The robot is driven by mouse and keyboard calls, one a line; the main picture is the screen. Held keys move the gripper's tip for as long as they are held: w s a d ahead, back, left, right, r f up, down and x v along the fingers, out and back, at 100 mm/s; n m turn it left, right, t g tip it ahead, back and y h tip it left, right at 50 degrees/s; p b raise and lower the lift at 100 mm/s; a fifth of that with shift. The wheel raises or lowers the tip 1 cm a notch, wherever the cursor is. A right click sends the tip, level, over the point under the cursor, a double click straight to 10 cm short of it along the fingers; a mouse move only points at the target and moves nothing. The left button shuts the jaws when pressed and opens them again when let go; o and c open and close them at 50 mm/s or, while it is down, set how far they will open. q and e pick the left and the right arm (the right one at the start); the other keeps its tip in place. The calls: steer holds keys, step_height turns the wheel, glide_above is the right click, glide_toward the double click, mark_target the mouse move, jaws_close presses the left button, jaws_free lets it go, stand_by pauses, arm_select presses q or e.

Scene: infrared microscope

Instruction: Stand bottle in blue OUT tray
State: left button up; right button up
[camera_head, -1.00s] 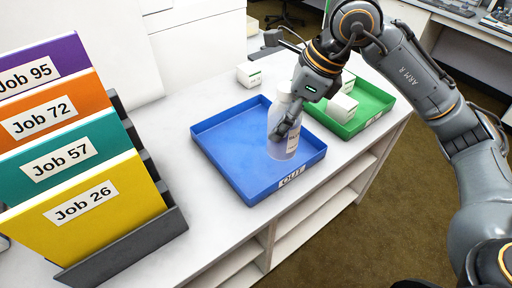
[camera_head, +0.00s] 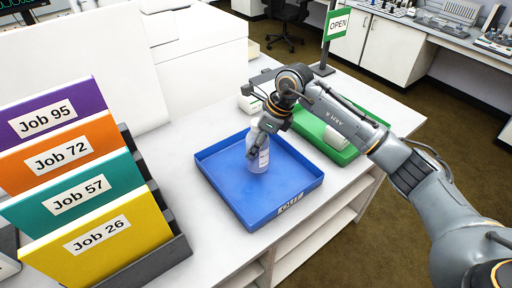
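The clear bottle (camera_head: 259,161) with a pale label is upright inside the blue OUT tray (camera_head: 233,202), towards the middle. Its base appears at or very near the tray floor; I cannot tell if it touches. My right gripper (camera_head: 257,147) comes from above and behind, with its fingers around the bottle's upper part, and looks shut on it. The fingers and wrist hide the bottle's top. My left gripper is not in view.
A green tray (camera_head: 308,130) with white boxes (camera_head: 343,138) lies behind and right, partly under my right arm. Another small white box (camera_head: 250,105) is on the counter. A rack of job folders (camera_head: 95,240) stands at left. A green OPEN sign (camera_head: 337,25) stands at the back.

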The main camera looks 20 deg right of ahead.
step_height(320, 180, down, 3)
steer(key=shift+p, duration=1)
steer(key=shift+f, duration=0.15)
steer(key=o, duration=1)
steer(key=shift+f+b, duration=0.15)
steer(key=shift+b, duration=0.2)
steer(key=o, duration=0.4)
steer(key=shift+o, duration=0.2)
